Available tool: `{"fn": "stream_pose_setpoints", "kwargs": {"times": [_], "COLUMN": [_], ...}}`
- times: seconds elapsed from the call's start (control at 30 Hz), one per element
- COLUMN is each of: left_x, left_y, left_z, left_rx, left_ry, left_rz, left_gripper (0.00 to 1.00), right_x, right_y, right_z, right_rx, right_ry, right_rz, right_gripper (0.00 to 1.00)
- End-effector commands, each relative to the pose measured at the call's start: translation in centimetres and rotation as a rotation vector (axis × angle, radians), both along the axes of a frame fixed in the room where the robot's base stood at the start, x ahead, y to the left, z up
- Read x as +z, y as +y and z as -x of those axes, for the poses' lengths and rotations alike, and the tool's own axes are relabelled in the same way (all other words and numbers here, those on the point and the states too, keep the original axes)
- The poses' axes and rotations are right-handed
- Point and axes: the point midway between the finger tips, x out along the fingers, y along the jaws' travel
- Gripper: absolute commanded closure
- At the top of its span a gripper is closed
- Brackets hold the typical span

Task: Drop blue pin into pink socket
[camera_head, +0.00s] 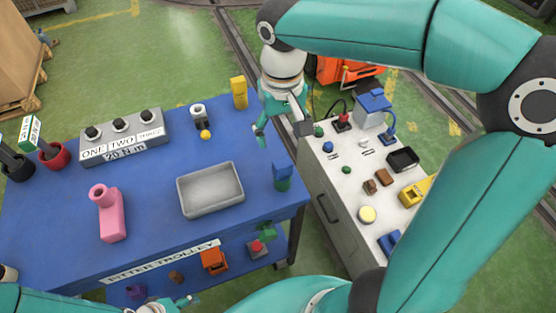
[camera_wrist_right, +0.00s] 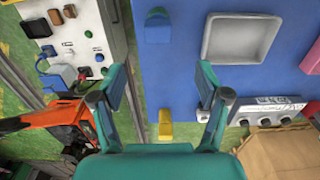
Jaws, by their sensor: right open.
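The blue pin (camera_head: 282,171) stands near the right edge of the blue table, with a darker green part below it; I cannot tell if that is a holder. It also shows at the top of the right wrist view (camera_wrist_right: 158,26). The pink socket (camera_head: 111,218) is on the left side of the table, a block with a raised round opening at one end. My right gripper (camera_head: 280,130) is open and empty, behind the pin and apart from it. At the bottom edge, a teal piece that may be my left gripper (camera_head: 185,301) shows only in part.
A grey tray (camera_head: 210,207) lies between socket and pin. A yellow block (camera_head: 239,92), a white holder (camera_head: 198,115) and a grey labelled box (camera_head: 122,152) stand at the back. A white cabinet (camera_head: 335,192) with small parts stands to the right.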

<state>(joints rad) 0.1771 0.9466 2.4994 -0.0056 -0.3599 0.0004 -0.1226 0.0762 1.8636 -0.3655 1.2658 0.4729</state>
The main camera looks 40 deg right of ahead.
Motion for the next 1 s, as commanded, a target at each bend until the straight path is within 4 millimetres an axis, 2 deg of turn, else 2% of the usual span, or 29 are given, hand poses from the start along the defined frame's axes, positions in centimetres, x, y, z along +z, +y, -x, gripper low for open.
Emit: {"fn": "stream_pose_setpoints", "kwargs": {"times": [0.3,0.6,0.8,1.0], "left_x": [-0.2,-0.2,-0.2,-0.2], "left_y": [0.0,0.0,0.0,0.0], "left_z": [0.0,0.0,0.0,0.0], "left_rx": [-0.001,-0.001,-0.001,-0.001], "left_ry": [-0.001,-0.001,-0.001,-0.001], "left_rz": [0.000,0.000,0.000,0.000], "left_gripper": [0.34,0.34,0.34,0.34], "right_x": [-6.6,-11.7,-13.3,-13.5], "right_y": [-0.3,-0.4,-0.4,-0.4], "right_z": [0.3,0.3,0.2,0.2], "right_rx": [-0.008,-0.010,-0.009,-0.009], "right_ry": [0.007,0.005,0.002,0.001], "right_rz": [0.000,0.000,0.000,-0.001], "right_gripper": [0.25,0.25,0.25,0.25]}}
